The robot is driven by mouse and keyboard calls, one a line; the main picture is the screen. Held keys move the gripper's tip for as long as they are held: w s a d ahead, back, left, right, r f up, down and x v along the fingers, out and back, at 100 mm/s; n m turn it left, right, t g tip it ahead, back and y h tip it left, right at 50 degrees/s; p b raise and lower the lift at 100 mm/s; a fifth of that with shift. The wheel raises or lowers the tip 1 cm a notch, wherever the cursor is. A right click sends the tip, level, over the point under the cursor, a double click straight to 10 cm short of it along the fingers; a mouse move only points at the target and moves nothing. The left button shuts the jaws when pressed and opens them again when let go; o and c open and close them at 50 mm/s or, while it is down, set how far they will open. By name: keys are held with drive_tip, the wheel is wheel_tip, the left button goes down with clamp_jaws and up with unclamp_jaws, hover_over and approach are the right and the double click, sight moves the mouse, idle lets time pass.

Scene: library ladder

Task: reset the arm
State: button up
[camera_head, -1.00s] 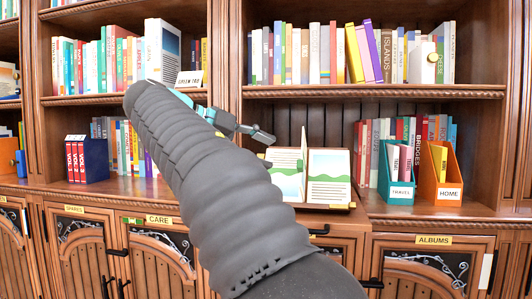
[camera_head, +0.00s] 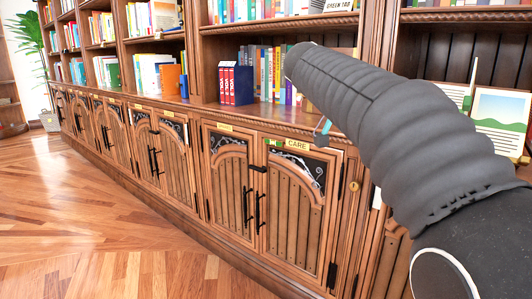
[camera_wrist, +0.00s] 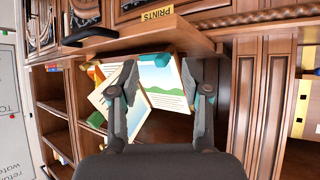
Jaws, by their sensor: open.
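My gripper (camera_wrist: 161,66) is open in the wrist view, with its two dark fingers spread apart and nothing held between them. An open picture book (camera_wrist: 160,82) shows beyond and between the fingers; I cannot tell the exact gap. In the head view my grey sleeved arm crosses the right side and hides nearly all of the gripper; only a small teal part shows below the sleeve. The book (camera_head: 500,108) stands at the right edge there, partly behind my arm.
Long wooden bookcases with lower cabinets, one labelled CARE (camera_head: 297,146), run along the wall. A blue box of red volumes (camera_head: 236,84) stands on the ledge. The parquet floor (camera_head: 95,230) is clear at left. A plant (camera_head: 33,42) stands far left.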

drive_tip(key=s+a+f+n+t+y, duration=0.1)
drive_tip(key=s+a+f+n+y, duration=0.3)
drive_tip(key=f+n, duration=0.4)
drive_tip(key=s+a+f+n+y, duration=0.3)
drive_tip(key=s+f+n, duration=0.3)
drive_tip(key=f, duration=0.4)
drive_tip(key=s+f+y+p, duration=0.1)
drive_tip(key=s+f, duration=0.3)
drive_tip(key=s, duration=0.4)
drive_tip(key=s+a+f+t+y, duration=0.1)
drive_tip(key=s+f, duration=0.3)
drive_tip(key=s, duration=0.4)
drive_tip(key=shift+s+a+y+p, duration=0.15)
drive_tip(key=shift+a+y+p, duration=0.15)
drive_tip(key=shift+y, duration=0.4)
drive_tip(key=shift+c, duration=0.6)
drive_tip(key=shift+a, duration=0.1)
